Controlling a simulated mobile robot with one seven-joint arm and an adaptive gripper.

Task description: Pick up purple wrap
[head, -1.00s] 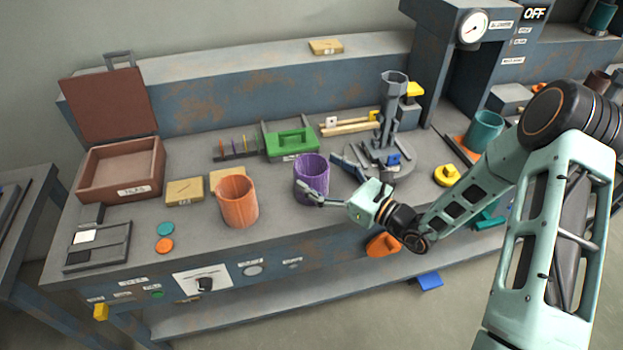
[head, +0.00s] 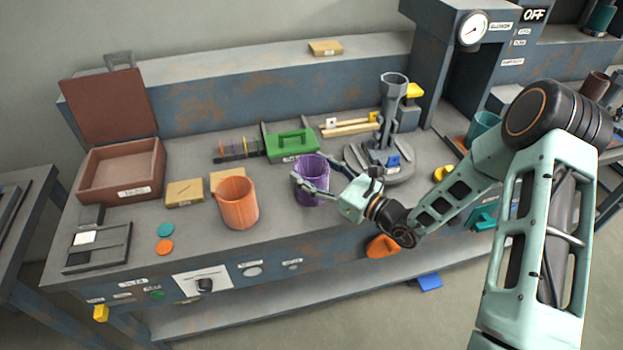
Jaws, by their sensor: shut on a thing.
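The purple wrap (head: 311,172) is an upright, open-topped cylinder on the bench, right of the orange cylinder. My gripper (head: 314,174) reaches it from the right and is shut on it, with a finger on its near side and another at its far right side. Part of the wrap's wall is hidden behind the near finger. I cannot tell whether its base is off the bench.
The orange cylinder (head: 237,203) stands close on the left. A green carrier (head: 291,145) is behind, and a grey fixture (head: 388,140) stands behind to the right. An open brown box (head: 122,172) is at the left.

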